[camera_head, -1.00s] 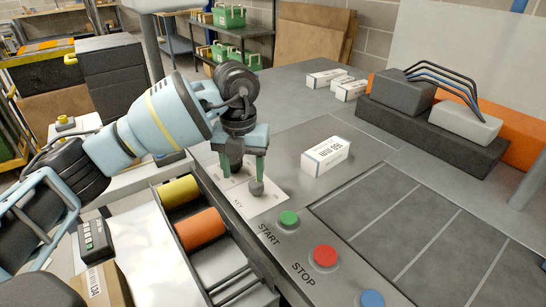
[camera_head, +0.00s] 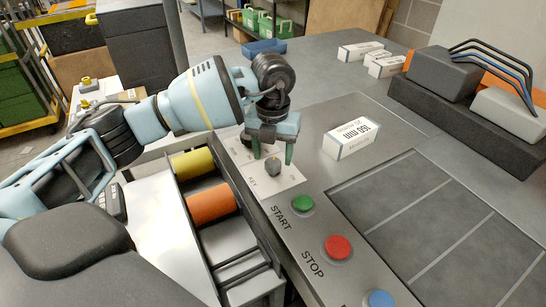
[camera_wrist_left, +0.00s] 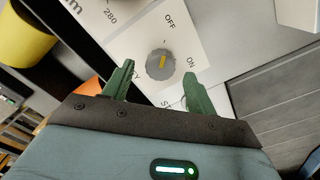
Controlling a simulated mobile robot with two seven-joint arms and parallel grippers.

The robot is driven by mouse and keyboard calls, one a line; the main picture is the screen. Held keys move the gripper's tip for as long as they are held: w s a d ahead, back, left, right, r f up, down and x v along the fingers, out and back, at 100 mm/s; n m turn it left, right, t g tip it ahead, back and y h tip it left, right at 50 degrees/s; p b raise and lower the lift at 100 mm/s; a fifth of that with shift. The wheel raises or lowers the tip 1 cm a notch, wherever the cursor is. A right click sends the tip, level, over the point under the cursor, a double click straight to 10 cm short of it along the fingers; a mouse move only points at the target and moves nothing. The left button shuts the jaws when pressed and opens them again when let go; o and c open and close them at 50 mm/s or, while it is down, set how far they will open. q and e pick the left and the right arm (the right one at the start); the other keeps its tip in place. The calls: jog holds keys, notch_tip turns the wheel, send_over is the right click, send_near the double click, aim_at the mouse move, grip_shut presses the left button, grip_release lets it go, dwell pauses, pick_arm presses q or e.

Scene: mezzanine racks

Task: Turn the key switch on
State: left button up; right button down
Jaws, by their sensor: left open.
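The key switch (camera_head: 272,168) is a grey round knob on a white plate (camera_head: 262,191) marked KEY, on the near left of the console. My right gripper is not in view.
Green START (camera_head: 302,203), red STOP (camera_head: 337,247) and blue (camera_head: 380,299) buttons lie in front of the switch. A white 150 mm box (camera_head: 350,140) stands right of the gripper. Yellow (camera_head: 194,162) and orange (camera_head: 211,203) rollers lie to the left.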

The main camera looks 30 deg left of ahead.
pick_arm(q)
jog(key=shift+f, duration=0.95)
jog(key=c, duration=1)
